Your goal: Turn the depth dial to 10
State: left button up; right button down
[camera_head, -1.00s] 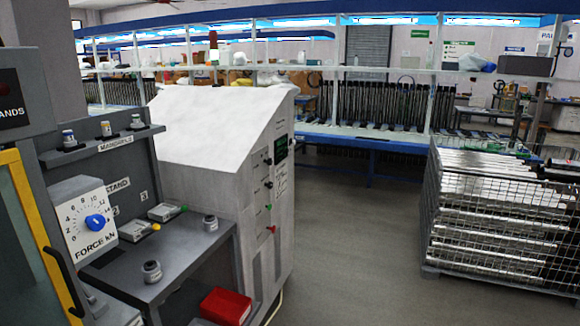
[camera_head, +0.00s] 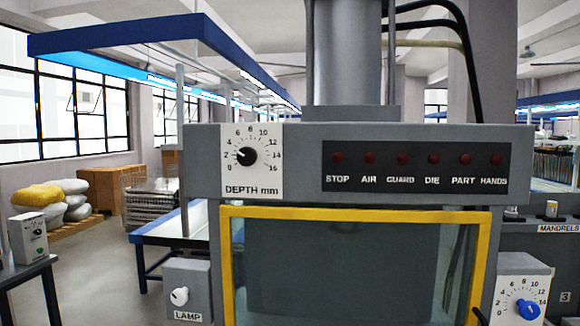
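The depth dial (camera_head: 246,157) is a black round knob on a white plate labelled DEPTH mm (camera_head: 255,189), at the upper left of the grey press front. Its scale runs from 0 at lower left over the top to 16 at lower right, with 10 at upper right. A small white mark on the knob faces left and slightly up, roughly between 2 and 4; the exact reading is too small to tell. Neither of my grippers is in view, and nothing touches the dial.
A row of dark red lamps (camera_head: 418,160) sits right of the dial. Below is a yellow-framed guard window (camera_head: 354,213). A LAMP switch box (camera_head: 188,290) is at lower left, and a blue FORCE-style dial (camera_head: 528,309) at lower right. A blue-edged bench (camera_head: 170,230) stands behind at left.

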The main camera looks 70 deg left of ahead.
aim_at(246, 157)
jog(key=u, duration=2.55)
jog(key=i+l+u, duration=0.15)
jog(key=l+u, duration=0.2)
jog(key=l, duration=0.15)
